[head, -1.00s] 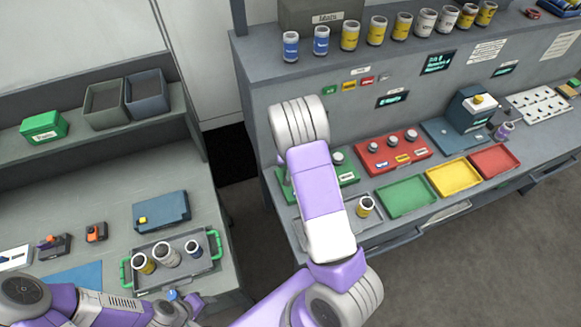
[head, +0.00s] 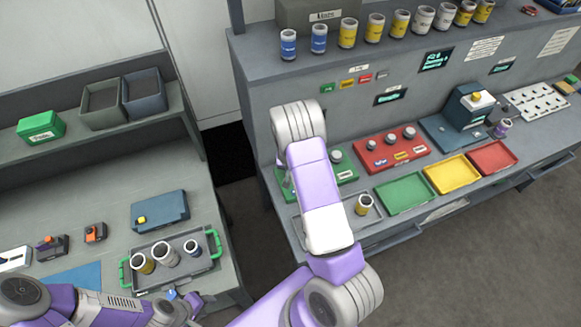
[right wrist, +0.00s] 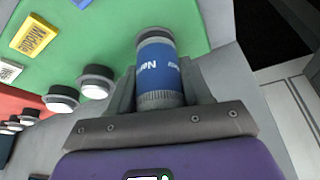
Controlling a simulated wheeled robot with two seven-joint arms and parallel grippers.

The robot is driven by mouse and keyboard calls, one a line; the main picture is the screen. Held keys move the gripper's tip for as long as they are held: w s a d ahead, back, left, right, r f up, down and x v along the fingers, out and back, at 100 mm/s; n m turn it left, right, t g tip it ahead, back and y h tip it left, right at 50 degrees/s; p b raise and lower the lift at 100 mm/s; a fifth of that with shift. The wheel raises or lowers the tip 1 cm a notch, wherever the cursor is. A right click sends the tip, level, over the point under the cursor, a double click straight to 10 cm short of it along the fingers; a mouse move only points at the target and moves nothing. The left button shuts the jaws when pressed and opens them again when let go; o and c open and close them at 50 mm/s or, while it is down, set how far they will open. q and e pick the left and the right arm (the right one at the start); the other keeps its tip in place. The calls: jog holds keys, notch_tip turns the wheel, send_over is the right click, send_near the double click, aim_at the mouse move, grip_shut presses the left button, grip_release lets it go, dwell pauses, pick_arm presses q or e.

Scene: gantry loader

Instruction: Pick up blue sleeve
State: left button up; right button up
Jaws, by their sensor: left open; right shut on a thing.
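In the right wrist view, a blue sleeve (right wrist: 160,74) with pale lettering and a grey ribbed end stands between the fingers of my right gripper (right wrist: 158,88), which is shut on it. It is over or beside the green board (right wrist: 110,30); whether it touches the board I cannot tell. In the head view my right arm hides most of this gripper. My left gripper (head: 184,303) is open, low in the head view at the front of the grey tray (head: 187,275).
Two blue cans (head: 288,44) stand on the upper shelf beside several yellow and white ones. A red board (head: 392,150) and green, yellow and red trays (head: 404,194) lie right of my right arm.

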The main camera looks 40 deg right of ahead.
grip_shut()
notch_tip(320, 180, up, 10)
jog(key=shift+p, duration=0.45)
notch_tip(320, 180, up, 4)
jog(key=p, duration=0.4)
jog(key=shift+r, duration=0.25)
dwell(0.4)
